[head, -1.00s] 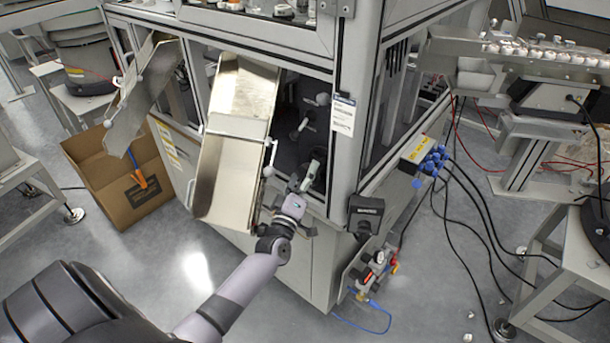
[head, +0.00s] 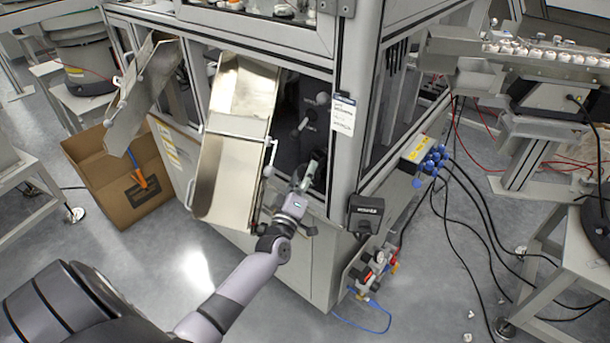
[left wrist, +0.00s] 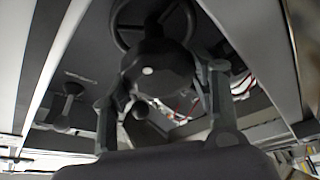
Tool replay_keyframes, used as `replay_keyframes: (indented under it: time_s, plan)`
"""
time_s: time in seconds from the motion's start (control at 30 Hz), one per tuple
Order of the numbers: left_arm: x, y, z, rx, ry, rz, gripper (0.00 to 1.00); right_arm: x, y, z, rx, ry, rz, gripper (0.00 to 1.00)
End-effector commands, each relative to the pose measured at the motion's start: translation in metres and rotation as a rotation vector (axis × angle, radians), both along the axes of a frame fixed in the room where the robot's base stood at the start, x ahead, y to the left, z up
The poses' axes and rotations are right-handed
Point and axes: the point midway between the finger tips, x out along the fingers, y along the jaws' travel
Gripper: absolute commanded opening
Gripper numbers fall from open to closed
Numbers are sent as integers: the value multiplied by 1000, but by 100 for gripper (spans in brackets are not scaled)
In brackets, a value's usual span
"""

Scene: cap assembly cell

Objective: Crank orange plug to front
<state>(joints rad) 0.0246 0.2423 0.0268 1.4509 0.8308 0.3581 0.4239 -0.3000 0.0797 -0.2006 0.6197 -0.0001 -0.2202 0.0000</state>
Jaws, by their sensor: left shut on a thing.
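My left gripper (head: 307,177) reaches into the dark lower opening of the machine, right of the metal chute. In the left wrist view, my left gripper (left wrist: 163,85) has its fingers on both sides of a dark knob-like crank part (left wrist: 155,66) with a pale dot, and is shut on it. A round dark handwheel (left wrist: 121,32) shows just behind this part. Another dark knob (left wrist: 70,90) stands apart to the left. No orange plug can be made out at the crank. My right gripper is not in view.
The metal chute (head: 228,170) stands close left of my arm. The machine's corner post (head: 352,130) and a black box (head: 366,213) are close on the right. A cardboard box (head: 95,185) with an orange item (head: 138,179) stands on the floor at left.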

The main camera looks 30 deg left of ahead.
Motion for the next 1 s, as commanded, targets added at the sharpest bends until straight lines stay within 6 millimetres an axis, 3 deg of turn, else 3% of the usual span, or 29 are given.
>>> replay_keyframes:
  time_s: [0.23, 0.47, 0.5, 0.8, 1.0]
  plan:
    - [0, 0, -4, 127, -8, -1, 26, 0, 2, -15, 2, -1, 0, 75]
    - [0, -1, 0, 139, -9, -1, 26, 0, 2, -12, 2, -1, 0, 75]
    - [0, -1, 0, 139, -9, -1, 55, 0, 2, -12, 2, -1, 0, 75]
    - [0, -1, 0, 138, -9, 0, 75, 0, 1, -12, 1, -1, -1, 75]
    - [0, -1, 0, 138, -10, -1, 75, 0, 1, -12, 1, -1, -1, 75]
